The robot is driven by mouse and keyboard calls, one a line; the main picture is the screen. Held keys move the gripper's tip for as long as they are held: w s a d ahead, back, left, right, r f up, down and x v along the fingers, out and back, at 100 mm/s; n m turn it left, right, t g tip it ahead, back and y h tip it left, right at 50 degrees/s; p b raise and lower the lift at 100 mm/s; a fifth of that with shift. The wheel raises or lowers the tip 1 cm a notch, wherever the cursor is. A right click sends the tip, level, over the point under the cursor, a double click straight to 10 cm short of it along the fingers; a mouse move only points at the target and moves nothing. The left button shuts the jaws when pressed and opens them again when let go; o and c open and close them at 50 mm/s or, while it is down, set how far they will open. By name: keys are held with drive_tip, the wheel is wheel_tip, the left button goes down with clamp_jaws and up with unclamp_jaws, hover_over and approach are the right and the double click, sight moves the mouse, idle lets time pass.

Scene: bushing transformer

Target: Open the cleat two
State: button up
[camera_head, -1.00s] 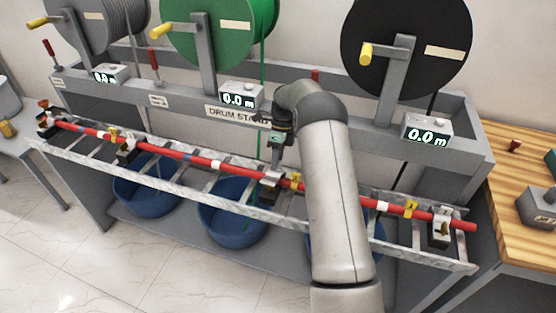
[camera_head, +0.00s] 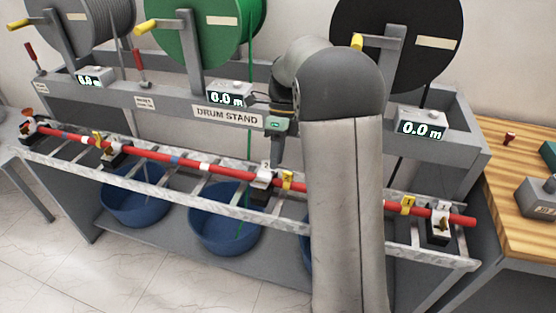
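A red cable (camera_head: 205,168) runs along a grey metal ladder tray (camera_head: 218,200). Cleat two (camera_head: 262,180), a pale clamp on a dark base with a small "2" on top, sits on the tray around the middle of the cable. Whether its clamp is open or closed is too small to tell. My gripper (camera_head: 277,158) points down just above and slightly right of cleat two, behind the cable from this view. A small gap seems to lie between them. The fingers are seen edge-on, so I cannot tell if they are open.
Another cleat (camera_head: 440,227) marked "1" is at the right end, and one (camera_head: 114,155) is at the left. Yellow tags (camera_head: 287,181) mark the cable. The drum stand (camera_head: 228,115) with drums and meter boxes rises behind. My arm hides the tray's right-centre.

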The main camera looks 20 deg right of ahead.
drive_tip(key=shift+s+a+r, duration=0.1)
drive_tip(key=shift+s+r, duration=0.15)
drive_tip(key=shift+s, duration=0.35)
